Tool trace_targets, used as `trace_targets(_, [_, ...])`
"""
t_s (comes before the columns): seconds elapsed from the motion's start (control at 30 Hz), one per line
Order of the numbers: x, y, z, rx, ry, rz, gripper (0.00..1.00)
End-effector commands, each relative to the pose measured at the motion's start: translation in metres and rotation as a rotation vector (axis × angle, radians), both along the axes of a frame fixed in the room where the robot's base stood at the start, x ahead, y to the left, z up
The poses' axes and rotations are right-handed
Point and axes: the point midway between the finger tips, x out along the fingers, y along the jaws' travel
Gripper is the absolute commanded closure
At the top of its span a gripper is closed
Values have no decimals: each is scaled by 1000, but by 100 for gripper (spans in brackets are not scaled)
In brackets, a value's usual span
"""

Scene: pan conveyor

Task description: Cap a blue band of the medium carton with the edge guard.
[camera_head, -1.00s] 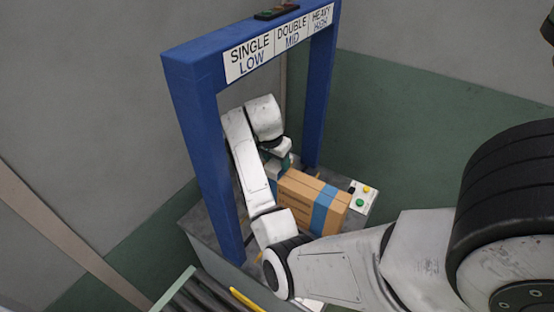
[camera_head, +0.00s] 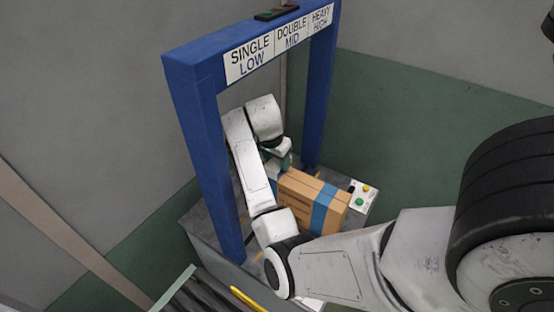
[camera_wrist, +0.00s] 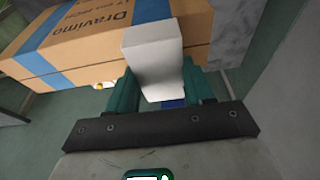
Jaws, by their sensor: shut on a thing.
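The medium carton (camera_head: 299,201) is brown with two blue bands and stands under the blue gantry. In the wrist view the carton (camera_wrist: 88,45) fills the upper left. One blue band (camera_wrist: 146,11) runs to the edge behind the guard; the other blue band (camera_wrist: 42,63) is at the left. The edge guard (camera_wrist: 152,58) is a pale grey angled piece. My gripper (camera_wrist: 161,90) is shut on it, a teal finger on each side. The guard overlaps the carton's edge in line with the nearer band; I cannot tell whether it touches. In the head view my gripper (camera_head: 283,163) is at the carton's far left end.
The blue gantry (camera_head: 202,135) stands around my arm, with a sign (camera_head: 279,43) on its crossbeam. A control box (camera_head: 362,195) with buttons sits right of the carton. Conveyor rollers (camera_head: 205,292) lie at the lower left.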

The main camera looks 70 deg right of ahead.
Motion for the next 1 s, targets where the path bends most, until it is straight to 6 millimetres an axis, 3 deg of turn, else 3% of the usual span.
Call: trace_targets(1.0, [0, 0, -5, 0, 0, 0, 76])
